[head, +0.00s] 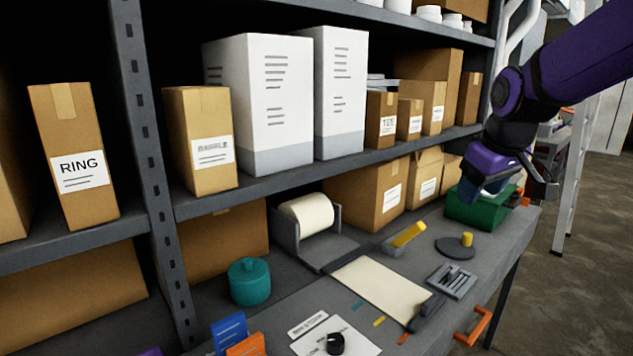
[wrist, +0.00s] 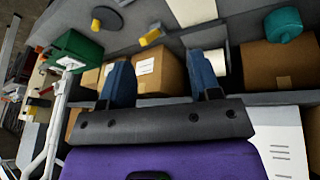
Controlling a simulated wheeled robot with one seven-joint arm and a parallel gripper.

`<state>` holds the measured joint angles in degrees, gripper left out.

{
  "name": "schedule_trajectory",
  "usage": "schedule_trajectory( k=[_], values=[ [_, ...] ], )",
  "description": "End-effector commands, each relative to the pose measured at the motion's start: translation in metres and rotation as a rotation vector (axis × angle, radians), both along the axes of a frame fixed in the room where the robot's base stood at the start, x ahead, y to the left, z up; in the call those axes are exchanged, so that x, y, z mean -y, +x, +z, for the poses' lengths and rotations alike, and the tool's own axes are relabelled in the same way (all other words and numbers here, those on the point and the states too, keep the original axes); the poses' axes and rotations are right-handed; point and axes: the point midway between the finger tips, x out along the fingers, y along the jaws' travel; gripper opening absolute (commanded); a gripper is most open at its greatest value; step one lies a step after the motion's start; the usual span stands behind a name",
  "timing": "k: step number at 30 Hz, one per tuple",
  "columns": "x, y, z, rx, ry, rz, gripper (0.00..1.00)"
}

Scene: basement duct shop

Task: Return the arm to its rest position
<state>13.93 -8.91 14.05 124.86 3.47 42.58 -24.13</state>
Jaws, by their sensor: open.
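My purple arm (head: 580,65) reaches in from the upper right in the head view. My gripper (head: 490,192) hangs at the right end of the shelving, above and in front of the green box (head: 478,208), and partly hides it. In the wrist view my gripper (wrist: 162,85) shows two blue fingers spread apart with nothing between them. Beyond the fingers, cardboard boxes (wrist: 158,72) and the workbench appear. I cannot tell from these frames how far the gripper is from the green box, which also shows in the wrist view (wrist: 76,48).
Grey shelving (head: 270,180) holds cardboard boxes and tall white boxes (head: 342,95). The bench carries a paper roll (head: 306,212), a teal jar (head: 249,281), a yellow-handled tool (head: 408,235) and a cream sheet (head: 380,288). A ladder (head: 575,185) stands at right. Floor beyond the bench is open.

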Motion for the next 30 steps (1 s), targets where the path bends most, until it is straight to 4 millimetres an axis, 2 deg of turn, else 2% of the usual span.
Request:
schedule_trajectory(
  k=[1, 8, 18, 24, 30],
  values=[
    [-0.001, -0.016, 0.007, 0.01, -0.002, -0.02, 0.57],
    [-0.001, -0.086, 0.022, 0.037, 0.019, -0.132, 0.57],
    [0.006, -0.182, 0.021, 0.078, 0.097, -0.286, 0.57],
    [0.01, -0.216, 0.013, 0.087, 0.141, -0.343, 0.57],
    [0.012, -0.226, 0.009, 0.088, 0.156, -0.361, 0.57]
  ],
)
